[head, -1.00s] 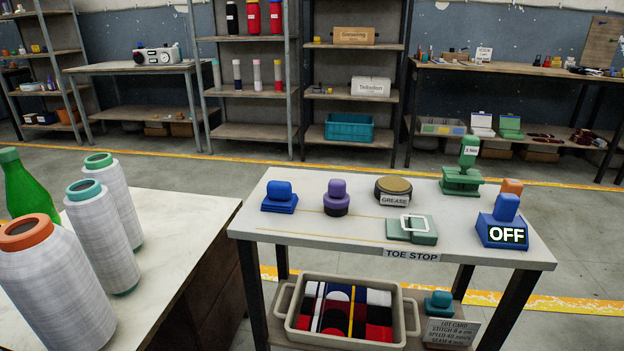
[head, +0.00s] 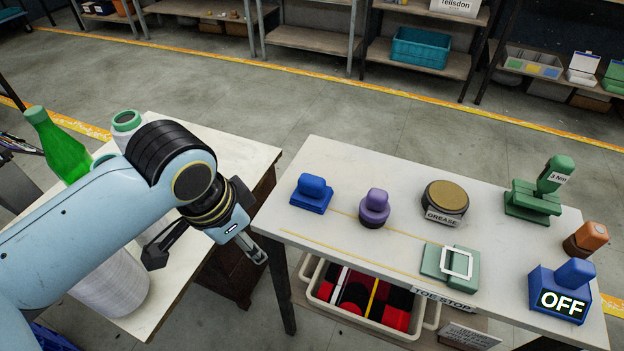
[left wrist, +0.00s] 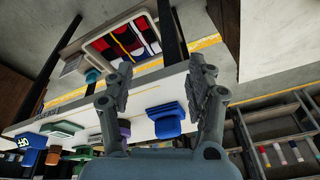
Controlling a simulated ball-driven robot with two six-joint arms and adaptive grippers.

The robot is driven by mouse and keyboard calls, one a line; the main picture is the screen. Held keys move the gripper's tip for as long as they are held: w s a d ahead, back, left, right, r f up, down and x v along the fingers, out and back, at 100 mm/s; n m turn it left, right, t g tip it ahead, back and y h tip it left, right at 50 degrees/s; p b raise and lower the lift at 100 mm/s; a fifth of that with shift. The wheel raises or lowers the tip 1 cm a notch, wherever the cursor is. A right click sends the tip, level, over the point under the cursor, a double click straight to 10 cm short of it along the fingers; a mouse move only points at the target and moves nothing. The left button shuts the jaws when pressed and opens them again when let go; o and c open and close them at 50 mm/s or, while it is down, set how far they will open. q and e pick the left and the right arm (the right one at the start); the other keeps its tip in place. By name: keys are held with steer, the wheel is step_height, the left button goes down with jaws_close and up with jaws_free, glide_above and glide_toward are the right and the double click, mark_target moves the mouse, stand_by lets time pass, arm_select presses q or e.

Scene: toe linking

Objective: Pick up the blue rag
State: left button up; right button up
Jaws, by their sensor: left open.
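No plain cloth shows as a blue rag. The nearest match is a blue piece (head: 312,193) with a rounded top on a flat base, at the left end of the white table (head: 400,210). It also shows in the left wrist view (left wrist: 165,120), framed between the fingers but farther off. My left gripper (head: 206,250) is open and empty, left of the table and apart from the blue piece. Its spread fingers also show in the left wrist view (left wrist: 160,80). My right gripper is not in view.
A purple knob (head: 374,207), a grease tin (head: 445,197), a green stamp (head: 535,195) and a blue OFF switch (head: 562,290) stand on the table. A bin of coloured cloth (head: 370,300) is below.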

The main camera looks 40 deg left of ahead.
mark_target(311, 178)
arm_select(q)
steer(key=w+r+m, duration=0.1)
steer(key=w+m, duration=0.1)
steer(key=w+r+m+h, duration=0.1)
steer(key=w+r+m, duration=0.1)
steer(key=w, duration=0.1)
steer(key=w+r+m+h+p, duration=0.1)
steer(key=w+m, duration=0.1)
steer(key=w, duration=0.1)
steer(key=shift+w+a+r+m+g, duration=0.15)
steer(key=shift+a+r+m+g, duration=0.05)
steer(key=shift+a+m+g, duration=0.2)
steer(key=w+a+r+m+h, duration=0.2)
steer(key=w+r+m, duration=0.3)
steer(key=w, duration=0.2)
steer(key=shift+m+g, duration=0.4)
steer(key=shift+g, duration=0.1)
steer(key=x, duration=0.4)
steer(key=shift+d+f, duration=0.15)
steer(key=shift+f, duration=0.15)
steer(key=x, duration=0.4)
steer(key=shift+s+d, duration=0.2)
steer(key=shift+d, duration=0.3)
steer(key=shift+d+f, duration=0.1)
steer(key=shift+f, duration=0.4)
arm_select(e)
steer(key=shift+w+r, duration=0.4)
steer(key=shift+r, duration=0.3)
